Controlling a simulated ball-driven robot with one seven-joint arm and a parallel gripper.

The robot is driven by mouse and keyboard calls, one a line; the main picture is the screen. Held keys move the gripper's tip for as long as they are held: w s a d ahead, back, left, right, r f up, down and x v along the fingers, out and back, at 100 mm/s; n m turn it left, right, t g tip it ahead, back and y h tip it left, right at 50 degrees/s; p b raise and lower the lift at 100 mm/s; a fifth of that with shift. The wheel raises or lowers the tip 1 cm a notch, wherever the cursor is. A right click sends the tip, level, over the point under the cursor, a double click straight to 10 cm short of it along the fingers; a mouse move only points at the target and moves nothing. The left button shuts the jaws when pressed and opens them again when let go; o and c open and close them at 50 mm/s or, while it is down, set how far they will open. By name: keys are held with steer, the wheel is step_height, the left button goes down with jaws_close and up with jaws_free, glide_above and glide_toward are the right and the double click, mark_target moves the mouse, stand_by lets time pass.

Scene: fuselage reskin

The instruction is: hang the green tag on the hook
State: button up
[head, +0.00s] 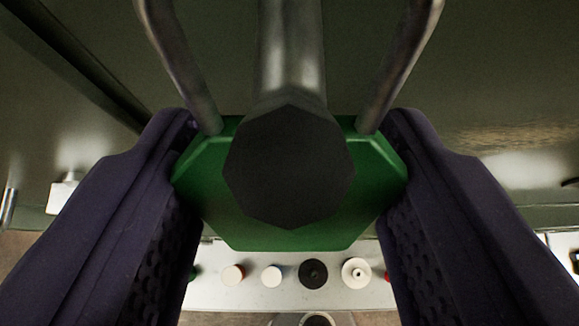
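The green tag (290,236) is an octagonal plate in the middle of the head view. My gripper (290,180) has a dark purple finger on each side of it, and both fingers meet the tag's side edges. Two thin metal rods (391,75) rise from the tag's top corners and leave the picture at the top. A metal peg with a dark faceted end (289,165), which looks like the hook, lies between the rods and covers the tag's centre. The tops of the rods are out of view, so I cannot tell whether they loop over the peg.
A dull green panel (480,60) fills the background. Below the tag is a pale strip (255,299) with several round knobs or caps, among them a black one (313,273) and a white one (356,272). A small white fitting (64,192) is at the left.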

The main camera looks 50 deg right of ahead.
steer(key=o, duration=1.2)
steer(key=b+v, duration=0.2)
steer(key=v, duration=0.6)
steer(key=w+a+f+n+t+y+b, duration=0.2)
steer(key=a+f+b, duration=0.4)
steer(key=b, duration=0.6)
steer(key=w+a+f+n+t+y+b, duration=0.3)
steer(key=a+f+b, duration=0.4)
steer(key=b, duration=0.6)
steer(key=w+a+f+n+t+y+b, duration=0.3)
steer(key=a+f+n+b, duration=0.2)
steer(key=b, duration=0.7)
steer(key=shift+w+a+f+b, duration=0.1)
steer(key=shift+a+f, duration=0.2)
steer(key=shift+f, duration=0.5)
steer(key=shift+s+a+f+b, duration=0.15)
steer(key=shift+a+f, duration=0.2)
steer(key=shift+f, duration=0.45)
steer(key=shift+w+a+f+b, duration=0.15)
steer(key=shift+a+f, duration=0.15)
steer(key=shift+f, duration=0.5)
